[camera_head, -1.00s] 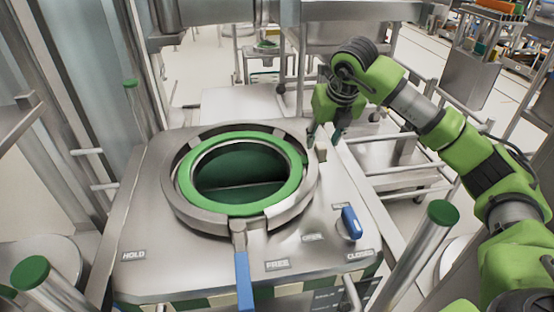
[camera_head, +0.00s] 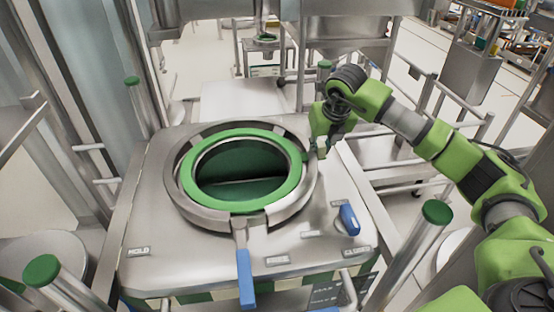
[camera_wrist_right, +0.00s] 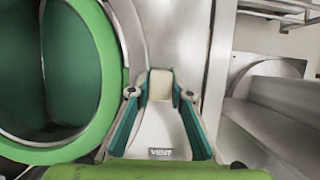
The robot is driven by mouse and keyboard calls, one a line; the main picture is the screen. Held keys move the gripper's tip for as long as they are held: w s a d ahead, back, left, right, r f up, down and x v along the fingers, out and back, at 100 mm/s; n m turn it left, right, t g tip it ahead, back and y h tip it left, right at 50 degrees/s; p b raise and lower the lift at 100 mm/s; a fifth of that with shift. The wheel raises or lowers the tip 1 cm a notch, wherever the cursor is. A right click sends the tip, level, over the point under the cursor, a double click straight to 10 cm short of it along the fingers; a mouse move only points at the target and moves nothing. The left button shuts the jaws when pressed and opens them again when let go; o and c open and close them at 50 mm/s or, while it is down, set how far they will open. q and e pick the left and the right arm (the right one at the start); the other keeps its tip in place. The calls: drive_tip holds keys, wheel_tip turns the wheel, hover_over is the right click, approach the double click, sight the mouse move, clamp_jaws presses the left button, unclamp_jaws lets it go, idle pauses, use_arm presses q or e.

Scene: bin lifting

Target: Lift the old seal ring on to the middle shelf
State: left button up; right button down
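The seal ring (camera_head: 285,190) is a green ring seated in the round steel collar (camera_head: 190,205) on top of the bin station. It also shows at the left of the right wrist view (camera_wrist_right: 112,75). My right gripper (camera_head: 318,150) is low over the deck, just right of the collar. In the right wrist view my right gripper (camera_wrist_right: 160,95) is open. My left gripper is not in view. I cannot make out which surface is the middle shelf.
A blue-handled lever (camera_head: 245,278) sticks out at the collar's front. A blue knob (camera_head: 349,219) sits on the deck (camera_head: 150,225) at the right. Green-capped posts (camera_head: 437,212) stand around the station. A steel frame (camera_head: 268,58) stands behind. A "VENT" label (camera_wrist_right: 160,153) lies between the fingers.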

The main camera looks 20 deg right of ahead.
drive_tip(key=shift+r, duration=0.15)
drive_tip(key=shift+w+r+b, duration=0.1)
drive_tip(key=shift+r+b, duration=0.15)
drive_tip(key=shift+b, duration=0.1)
wheel_tip(320, 180, up, 3)
drive_tip(key=shift+a+f+b, duration=0.15)
drive_tip(key=shift+f+b, duration=0.05)
drive_tip(key=shift+b, duration=0.6)
drive_tip(key=s+a+r+b, duration=0.3)
drive_tip(key=s+a+r, duration=0.2)
drive_tip(key=a+r, duration=0.4)
drive_tip(key=shift+a+r, duration=0.35)
drive_tip(key=shift+a, duration=1.6)
